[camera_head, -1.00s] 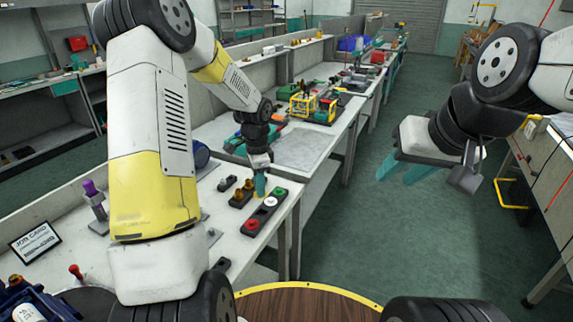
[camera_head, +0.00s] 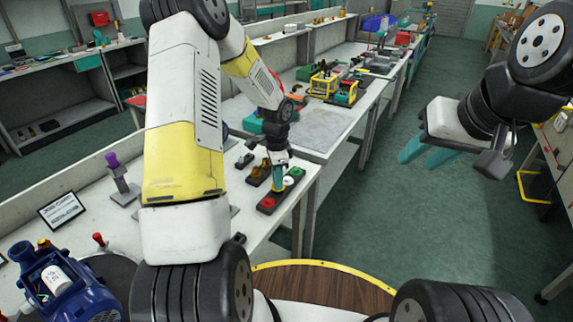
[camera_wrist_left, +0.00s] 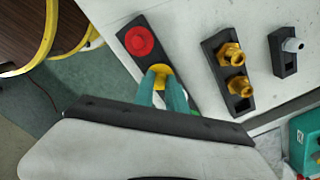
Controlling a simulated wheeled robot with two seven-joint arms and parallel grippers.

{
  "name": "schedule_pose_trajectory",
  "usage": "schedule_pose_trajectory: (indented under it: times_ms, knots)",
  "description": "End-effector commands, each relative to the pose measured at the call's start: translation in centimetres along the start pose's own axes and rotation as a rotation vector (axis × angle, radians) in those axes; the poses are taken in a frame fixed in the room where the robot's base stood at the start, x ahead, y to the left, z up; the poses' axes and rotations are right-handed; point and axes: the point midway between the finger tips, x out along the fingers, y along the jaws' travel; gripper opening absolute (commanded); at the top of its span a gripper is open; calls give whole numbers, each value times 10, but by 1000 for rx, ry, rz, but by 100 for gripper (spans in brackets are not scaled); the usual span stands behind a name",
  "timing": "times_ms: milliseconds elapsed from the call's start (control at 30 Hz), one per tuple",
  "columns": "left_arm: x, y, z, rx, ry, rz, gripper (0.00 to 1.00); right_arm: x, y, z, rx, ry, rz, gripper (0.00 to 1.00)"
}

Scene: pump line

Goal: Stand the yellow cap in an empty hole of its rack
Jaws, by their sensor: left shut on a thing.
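The yellow cap (camera_wrist_left: 160,70) sits between the teal fingertips of my left gripper (camera_wrist_left: 163,90), which is shut on it. The rack (camera_wrist_left: 183,75) is a dark strip beneath the fingers, with a red cap (camera_wrist_left: 139,41) at its near end. In the head view the left gripper (camera_head: 279,178) points down over the rack (camera_head: 276,209), beside the red cap (camera_head: 268,203). A white round piece (camera_head: 289,182) and a green cap (camera_head: 297,172) lie further along it. Whether the yellow cap touches the rack is unclear. My right gripper (camera_head: 428,152) is open and empty, over the floor.
A block with brass fittings (camera_wrist_left: 227,70) and a small dark block with a grey fitting (camera_wrist_left: 287,53) stand beside the rack. A purple-topped stand (camera_head: 119,178), a job card (camera_head: 61,209) and a blue pump (camera_head: 60,286) are at the left.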

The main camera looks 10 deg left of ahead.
Motion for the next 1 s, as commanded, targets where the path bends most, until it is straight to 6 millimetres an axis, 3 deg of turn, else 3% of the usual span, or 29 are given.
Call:
schedule_pose_trajectory:
  times_ms: [1000]
  knots:
    - [9, 0, 0, 1, -1, 1, 0, 0, 0, 0, 0, 0, 0, 36]
